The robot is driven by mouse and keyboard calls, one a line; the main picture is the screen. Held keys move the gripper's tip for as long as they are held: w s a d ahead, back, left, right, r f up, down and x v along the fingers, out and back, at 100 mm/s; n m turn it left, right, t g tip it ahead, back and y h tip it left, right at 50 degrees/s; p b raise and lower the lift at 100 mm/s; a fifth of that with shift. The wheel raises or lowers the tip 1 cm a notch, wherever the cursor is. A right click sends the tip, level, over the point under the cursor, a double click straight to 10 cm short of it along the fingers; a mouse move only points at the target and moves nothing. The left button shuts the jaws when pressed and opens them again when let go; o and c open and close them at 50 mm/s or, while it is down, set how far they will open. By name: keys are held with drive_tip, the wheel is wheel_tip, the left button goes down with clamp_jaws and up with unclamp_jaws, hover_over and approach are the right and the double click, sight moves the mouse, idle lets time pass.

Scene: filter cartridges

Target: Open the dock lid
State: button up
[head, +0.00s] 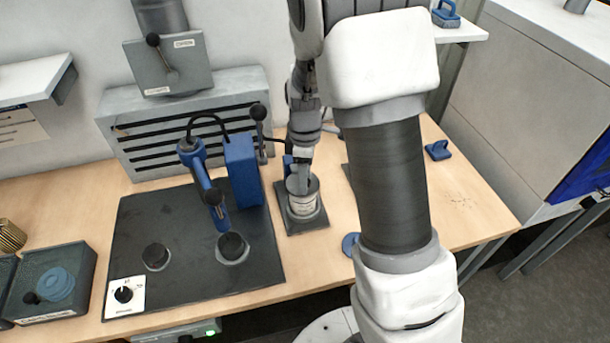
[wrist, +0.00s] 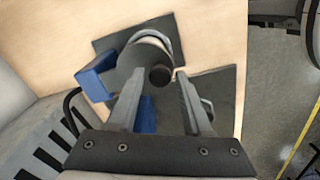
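The dock, as far as I can tell, is the dark base plate (head: 316,223) right of the black mat, with a pale labelled cylinder (head: 304,206) standing upright on it. A blue block stands beside it (head: 288,166). In the wrist view a grey round body (wrist: 140,60) with a black knob (wrist: 160,76) shows between the fingers, and the blue block (wrist: 95,77) is to the left. My gripper (wrist: 159,78) is open and points down over the dock; it also shows in the head view (head: 301,172). The fingers look apart from the knob. The lid's hinge is hidden.
A blue-handled press (head: 242,170) stands left on the black mat (head: 140,215). A grey slotted box (head: 185,125) is behind. A tray (head: 52,285) is at the far left. A second dark plate (wrist: 222,90) is beside the dock. My arm hides the table's right middle.

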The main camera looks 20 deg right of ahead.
clamp_jaws()
idle(1.1)
